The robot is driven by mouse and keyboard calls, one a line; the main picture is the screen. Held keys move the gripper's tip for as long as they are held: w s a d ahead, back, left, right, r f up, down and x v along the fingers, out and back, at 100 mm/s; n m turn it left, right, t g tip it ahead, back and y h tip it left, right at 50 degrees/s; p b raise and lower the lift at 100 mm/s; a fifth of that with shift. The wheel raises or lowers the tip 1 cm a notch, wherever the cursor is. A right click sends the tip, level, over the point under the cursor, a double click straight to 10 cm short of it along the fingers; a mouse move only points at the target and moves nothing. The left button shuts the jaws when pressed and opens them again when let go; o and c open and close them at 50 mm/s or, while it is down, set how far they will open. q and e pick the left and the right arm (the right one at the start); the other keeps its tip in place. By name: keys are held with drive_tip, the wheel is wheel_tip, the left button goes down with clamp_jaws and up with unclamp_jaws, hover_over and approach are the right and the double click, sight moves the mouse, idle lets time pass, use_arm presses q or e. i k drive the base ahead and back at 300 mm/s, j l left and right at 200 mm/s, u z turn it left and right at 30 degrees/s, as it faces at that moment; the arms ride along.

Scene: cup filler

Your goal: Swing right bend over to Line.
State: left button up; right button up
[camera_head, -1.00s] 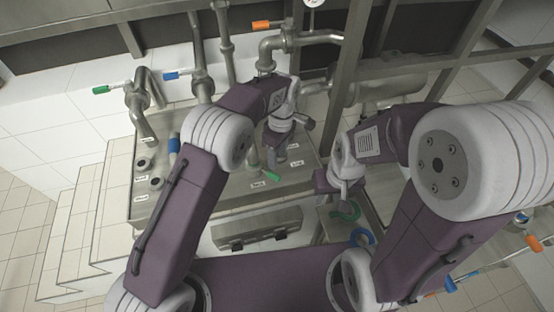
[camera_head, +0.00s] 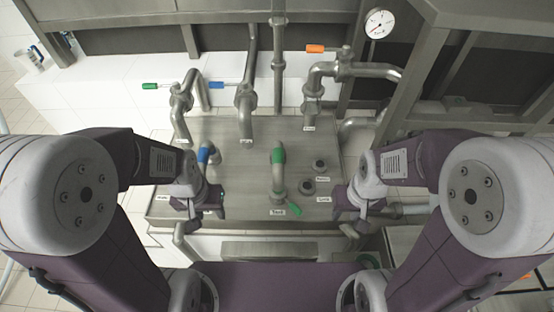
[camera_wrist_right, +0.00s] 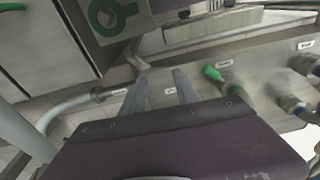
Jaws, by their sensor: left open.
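The right bend is a metal pipe bend with a green collar (camera_head: 278,157), standing mid-deck above a small label. A green handle (camera_head: 294,209) is at its lower end; it also shows in the right wrist view (camera_wrist_right: 213,73). Two dark round ports, the far one (camera_head: 320,165) and the near one (camera_head: 308,187), lie to its right, with small labels I cannot read surely. My right gripper (camera_wrist_right: 160,75) is open and empty, apart from the bend. In the head view its hand (camera_head: 346,200) is right of the ports. My left gripper (camera_head: 208,212) is open by the deck's left front.
A blue-collared bend (camera_head: 205,154) stands left on the metal deck (camera_head: 240,190). Pipes with green (camera_head: 150,86), blue (camera_head: 188,85) and orange (camera_head: 315,48) handles stand behind, with a gauge (camera_head: 380,24). A frame post (camera_head: 415,70) rises at right.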

sight(278, 154)
drive_tip(key=k, duration=0.2)
drive_tip(key=j+u, duration=0.25)
drive_tip(key=u, duration=0.25)
drive_tip(key=j+u, duration=0.3)
drive_tip(key=u, duration=0.15)
drive_tip(key=i+l, duration=0.05)
